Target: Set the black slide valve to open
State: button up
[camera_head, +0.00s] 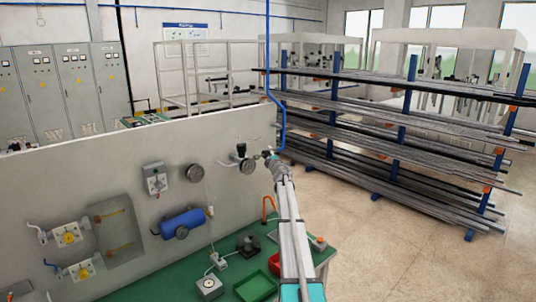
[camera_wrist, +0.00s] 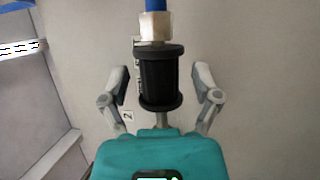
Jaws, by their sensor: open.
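The black slide valve (camera_wrist: 160,80) shows in the wrist view as a black spool-shaped sleeve with a flange at each end. My gripper (camera_wrist: 160,85) is open, with one finger on each side of the sleeve and a visible gap to both. In the head view my gripper (camera_head: 271,158) is at the right end of the grey panel, by the lower end of the blue hose, and largely hides the valve there.
The grey panel (camera_head: 120,170) carries a round gauge (camera_head: 194,173), a blue cylinder (camera_head: 183,222) and yellow-handled valves (camera_head: 69,238). Below is a green bench (camera_head: 150,285) with a green tray (camera_head: 256,287). A rack of long bars (camera_head: 400,140) stands at right, with open floor before it.

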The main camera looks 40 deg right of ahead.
jog(key=shift+w+d+r, duration=0.1)
jog(key=shift+w, duration=0.3)
